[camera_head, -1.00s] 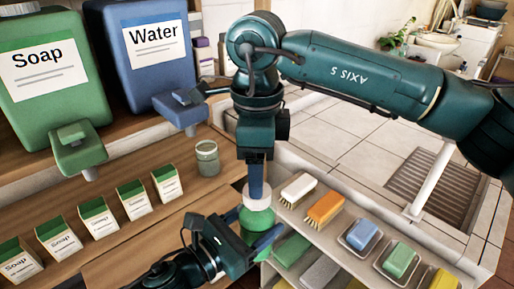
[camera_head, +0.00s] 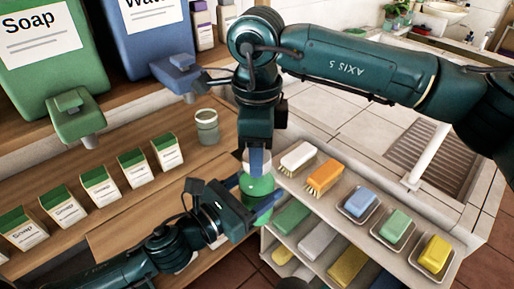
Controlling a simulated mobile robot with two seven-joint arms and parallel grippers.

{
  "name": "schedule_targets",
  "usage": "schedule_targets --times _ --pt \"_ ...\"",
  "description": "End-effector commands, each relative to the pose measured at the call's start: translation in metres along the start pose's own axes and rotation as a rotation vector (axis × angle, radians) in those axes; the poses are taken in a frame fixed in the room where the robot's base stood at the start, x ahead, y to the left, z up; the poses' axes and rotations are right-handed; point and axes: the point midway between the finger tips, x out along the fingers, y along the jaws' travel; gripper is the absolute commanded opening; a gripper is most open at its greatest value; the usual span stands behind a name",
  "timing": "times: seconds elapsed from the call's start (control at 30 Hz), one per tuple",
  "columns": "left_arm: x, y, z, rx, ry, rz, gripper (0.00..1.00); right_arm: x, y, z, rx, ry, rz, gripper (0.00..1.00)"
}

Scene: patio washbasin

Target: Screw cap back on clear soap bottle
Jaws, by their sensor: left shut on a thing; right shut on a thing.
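The clear soap bottle (camera_head: 257,187) holds green liquid and stands upright in the middle of the picture. My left gripper (camera_head: 266,207) is shut on the bottle's body from the lower left. A pale cap (camera_head: 256,164) is at the top of the bottle, partly covered by fingers. My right gripper (camera_head: 257,160) points straight down from above and is shut on the cap. Cap and bottle look in line, but the fingers hide the join, so I cannot tell how the threads sit.
A green Soap dispenser (camera_head: 40,60) and blue Water dispenser (camera_head: 150,40) stand at the upper left. Several small soap boxes (camera_head: 100,184) and a jar (camera_head: 207,127) are on the wooden counter. Brushes (camera_head: 325,175) and soap dishes (camera_head: 358,204) line the shelf at right.

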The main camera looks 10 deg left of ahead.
Motion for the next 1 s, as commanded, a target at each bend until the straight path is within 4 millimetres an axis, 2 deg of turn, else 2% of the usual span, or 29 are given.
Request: schedule_targets --times 0.03,0.23,0.43,0.47,0.5,0.77,1.0 --pt "0.0002 -0.0003 0.0019 0.001 -0.004 -0.002 0.0 -0.0004 -0.0003 -0.0001 0.001 0.0 -0.001 0.32" --pt "0.0002 -0.0004 0.0019 0.001 -0.004 -0.002 0.0 -0.0005 -0.0005 -0.0002 0.001 0.0 -0.001 0.16" --pt "0.0002 -0.0005 0.0019 0.001 -0.004 -0.002 0.0 -0.0005 -0.0006 -0.0002 0.006 0.0 -0.002 0.16" --pt "0.0002 -0.0005 0.0018 0.001 -0.004 -0.002 0.0 -0.0005 -0.0006 -0.0002 0.006 0.0 -0.002 0.44" --pt "0.0001 -0.0006 0.0018 0.001 -0.004 -0.002 0.0 -0.0005 -0.0005 -0.0002 0.006 0.0 -0.002 0.48" --pt "0.0002 -0.0004 0.0018 0.001 -0.004 -0.002 0.0 -0.0005 -0.0004 -0.0002 0.006 0.0 -0.001 0.68" --pt "0.0002 -0.0003 0.0018 0.001 -0.004 -0.001 0.0 -0.0015 -0.0004 -0.0001 0.005 0.0 -0.001 0.68"
